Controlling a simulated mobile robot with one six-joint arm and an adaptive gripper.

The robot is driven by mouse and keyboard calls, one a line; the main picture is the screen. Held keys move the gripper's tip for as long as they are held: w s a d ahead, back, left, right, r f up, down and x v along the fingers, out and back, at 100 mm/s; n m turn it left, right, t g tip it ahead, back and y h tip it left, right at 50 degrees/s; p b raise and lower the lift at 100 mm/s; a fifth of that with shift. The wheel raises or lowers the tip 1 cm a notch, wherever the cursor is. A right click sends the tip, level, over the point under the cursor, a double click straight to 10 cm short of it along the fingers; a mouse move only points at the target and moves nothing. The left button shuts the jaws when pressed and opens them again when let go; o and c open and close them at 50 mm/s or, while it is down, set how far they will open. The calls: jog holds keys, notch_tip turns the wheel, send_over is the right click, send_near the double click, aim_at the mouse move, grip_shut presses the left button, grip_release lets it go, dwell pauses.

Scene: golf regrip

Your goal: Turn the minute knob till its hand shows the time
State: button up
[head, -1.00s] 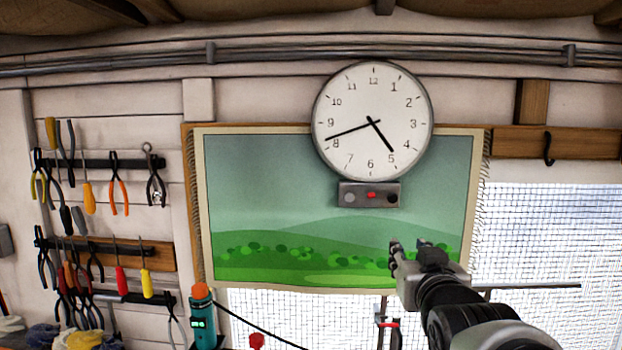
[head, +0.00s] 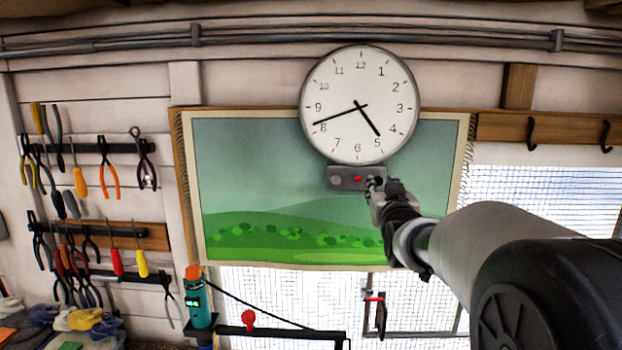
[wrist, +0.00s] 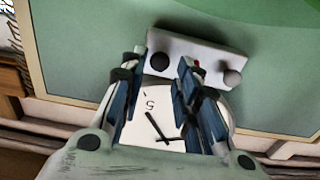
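A round white wall clock (head: 345,80) has its short hand near the 5 and its long hand just past the 8. Below it is a grey control box (head: 343,186) with a light grey knob (head: 336,181) at left and a red part (head: 357,179) in the middle. In the wrist view, upside down, the box (wrist: 212,57) shows a dark knob (wrist: 159,62) and the light knob (wrist: 232,78). My gripper (head: 380,184) is at the box's right end. Its open fingers (wrist: 161,57) stand either side of the dark knob, apparently without gripping it. The labels are unreadable.
A green landscape hanging (head: 280,170) covers the wall behind the box. Tool racks (head: 100,148) are at left. Hooks on a wooden rail (head: 570,132) are at right. A teal device with an orange top (head: 199,305) stands below.

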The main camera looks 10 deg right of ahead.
aim_at(379, 182)
jog(key=shift+x, duration=1.5)
grip_shut()
